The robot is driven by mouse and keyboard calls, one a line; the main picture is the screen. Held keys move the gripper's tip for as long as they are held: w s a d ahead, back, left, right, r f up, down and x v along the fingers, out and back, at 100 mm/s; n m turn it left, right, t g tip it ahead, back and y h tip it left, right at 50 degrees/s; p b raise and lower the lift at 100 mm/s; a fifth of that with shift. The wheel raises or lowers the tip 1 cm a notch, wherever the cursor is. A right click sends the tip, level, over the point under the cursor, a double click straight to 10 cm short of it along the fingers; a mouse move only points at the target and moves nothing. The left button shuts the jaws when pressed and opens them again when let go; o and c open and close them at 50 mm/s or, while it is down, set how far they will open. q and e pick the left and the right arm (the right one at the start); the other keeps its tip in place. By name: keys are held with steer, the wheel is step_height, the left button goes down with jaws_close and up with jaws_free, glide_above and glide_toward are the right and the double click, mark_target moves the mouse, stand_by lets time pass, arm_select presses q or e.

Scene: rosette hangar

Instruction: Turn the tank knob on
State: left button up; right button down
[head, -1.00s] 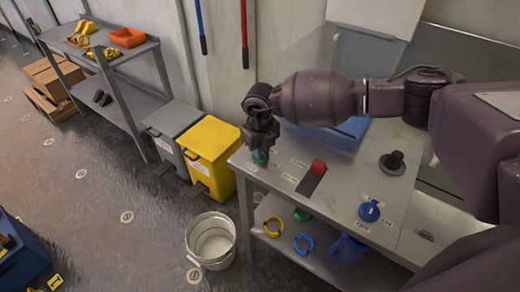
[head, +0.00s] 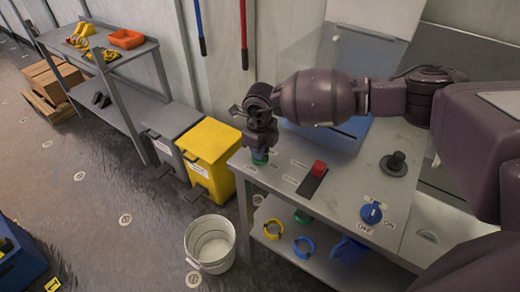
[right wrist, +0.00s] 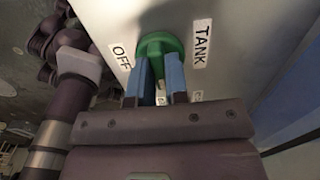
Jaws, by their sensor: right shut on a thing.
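The tank knob (right wrist: 160,45) is green and sits on the pale panel beside a TANK label (right wrist: 202,43). An OFF label (right wrist: 122,57) is to its left in the right wrist view. Another small label lies partly hidden behind my finger, and I cannot read it. My right gripper (right wrist: 160,82) is shut on the knob, one blue-padded finger on each side. My left gripper is not in view.
The bench (head: 335,200) also carries a red switch (head: 318,168), a black knob (head: 395,161) and a blue knob (head: 371,212). Coloured rings lie on the shelf below. A yellow bin (head: 208,150) and a white bucket (head: 211,242) stand to the left.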

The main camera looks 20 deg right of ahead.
steer(key=shift+r, duration=0.1)
steer(key=c, duration=1.1)
jaws_free()
step_height(320, 180, up, 11)
steer(key=shift+f, duration=0.1)
